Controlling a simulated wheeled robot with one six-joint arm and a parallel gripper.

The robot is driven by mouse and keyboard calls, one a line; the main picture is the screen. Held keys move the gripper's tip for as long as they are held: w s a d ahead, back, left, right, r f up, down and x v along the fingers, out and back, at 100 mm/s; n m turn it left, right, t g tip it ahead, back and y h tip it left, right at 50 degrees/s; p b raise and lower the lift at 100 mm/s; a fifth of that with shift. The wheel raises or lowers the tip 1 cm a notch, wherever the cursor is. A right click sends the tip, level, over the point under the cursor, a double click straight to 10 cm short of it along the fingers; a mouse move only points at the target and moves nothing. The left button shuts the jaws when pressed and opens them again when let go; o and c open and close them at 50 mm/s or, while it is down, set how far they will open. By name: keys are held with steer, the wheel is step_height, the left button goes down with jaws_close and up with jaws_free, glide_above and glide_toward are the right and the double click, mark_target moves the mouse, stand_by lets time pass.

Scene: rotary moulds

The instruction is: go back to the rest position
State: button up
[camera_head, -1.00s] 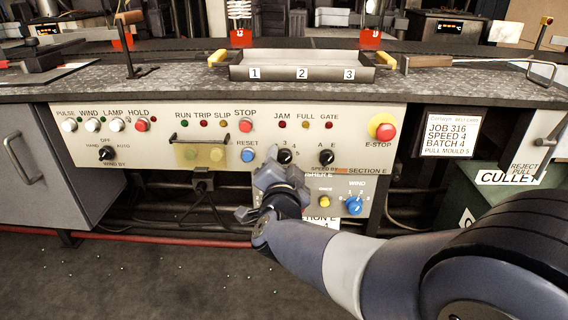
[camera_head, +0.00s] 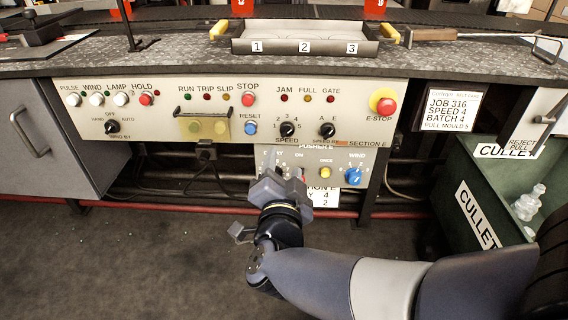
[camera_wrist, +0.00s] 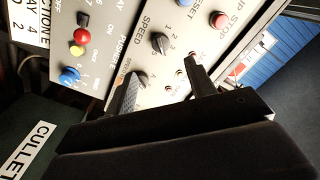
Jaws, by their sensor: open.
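My gripper (camera_head: 277,190) is in front of the small lower pusher panel (camera_head: 340,168) in the head view and covers part of its left side. In the wrist view my gripper (camera_wrist: 162,78) has its two dark fingers spread, with nothing seen between them but the panel face behind. The fingers appear clear of the panel, though the exact gap cannot be told. The speed knob (camera_head: 288,130) and the blue wind knob (camera_head: 353,176) are visible beside and above the gripper.
The main control panel (camera_head: 200,95) with its red E-stop (camera_head: 384,104) runs along the bench front. A tray (camera_head: 304,61) marked 1, 2, 3 sits on the bench. A green cullet bin (camera_head: 455,175) holding glass pieces stands at right. Open floor (camera_head: 110,255) lies at left.

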mark_target(286, 134)
steer(key=w+b, duration=0.3)
steer(key=w, duration=0.8)
steer(key=shift+d, duration=0.2)
steer(key=shift+s, duration=0.1)
